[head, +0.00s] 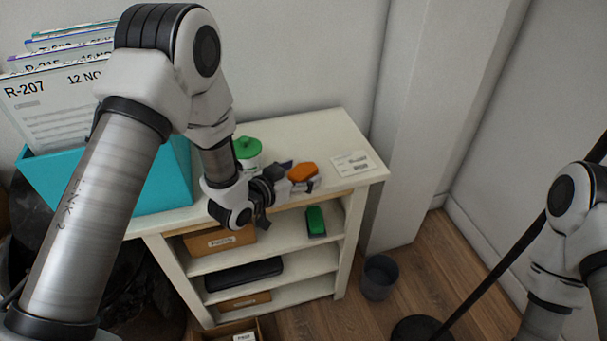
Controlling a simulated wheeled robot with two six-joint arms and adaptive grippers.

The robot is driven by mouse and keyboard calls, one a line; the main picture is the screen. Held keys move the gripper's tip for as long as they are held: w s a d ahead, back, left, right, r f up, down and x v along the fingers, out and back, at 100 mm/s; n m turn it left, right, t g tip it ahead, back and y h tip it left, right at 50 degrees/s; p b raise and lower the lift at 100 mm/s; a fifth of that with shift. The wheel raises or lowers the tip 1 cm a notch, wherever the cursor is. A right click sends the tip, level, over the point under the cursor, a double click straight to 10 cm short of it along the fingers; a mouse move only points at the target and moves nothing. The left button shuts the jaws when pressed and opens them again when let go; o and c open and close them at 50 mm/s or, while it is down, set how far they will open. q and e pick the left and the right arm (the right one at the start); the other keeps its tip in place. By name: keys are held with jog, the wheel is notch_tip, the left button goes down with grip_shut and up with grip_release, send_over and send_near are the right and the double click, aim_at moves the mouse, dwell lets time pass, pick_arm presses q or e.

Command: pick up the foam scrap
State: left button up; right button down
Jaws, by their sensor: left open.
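An orange piece (303,172), which looks like the foam scrap, lies on the white top of the shelf unit, near its front edge. My left gripper (290,178) reaches in from the left, low over the top, with its dark fingers right at the orange piece. The gripper is open. The wrist and fingers hide part of the piece's left side, and I cannot tell whether they touch it. My right arm shows at the right edge, but its gripper is out of view.
A green-lidded white jar (247,150) stands just behind my left wrist. A white card (351,162) lies right of the orange piece. A teal bin (165,180) of files stands at left. Lower shelves hold a green item (316,221) and a black case (244,275).

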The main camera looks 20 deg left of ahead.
pick_arm(q)
jog(key=shift+w, duration=0.15)
jog(key=shift+c, duration=1.4)
jog(key=c, duration=0.6)
jog(key=shift+o, duration=0.2)
